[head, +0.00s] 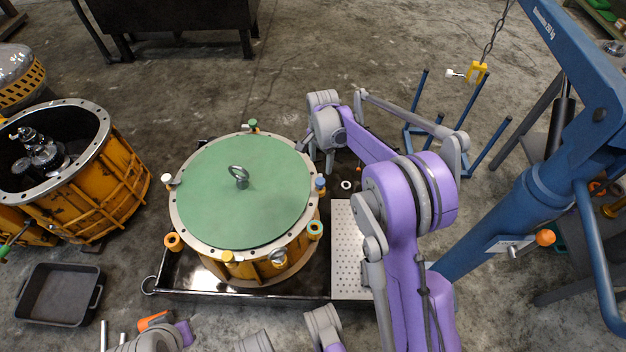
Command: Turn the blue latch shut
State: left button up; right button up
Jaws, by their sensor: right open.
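The blue latch (320,184) sits on the right side of the rim of an orange housing (262,270) with a round green cover (215,205). Its blue cap shows clear of my arm; whether it is turned open or shut is too small to tell. My right gripper (317,158) is open, pointing down just above the blue latch in the picture, beside the rim. It appears apart from the latch. Grey and purple parts of my left arm (255,342) show at the bottom edge; I cannot make out its jaw state.
Other latches stand around the rim: white (168,179), green (252,125), orange (172,241), yellow (228,256), teal (315,230). A lifting eye (239,175) tops the cover. A perforated plate (348,255) lies right, and a blue crane (520,215) stands farther right.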

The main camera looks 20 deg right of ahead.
aim_at(320, 181)
notch_tip(320, 181, down, 10)
jog(key=shift+r+b, duration=0.15)
jog(key=shift+b, duration=1)
grip_shut()
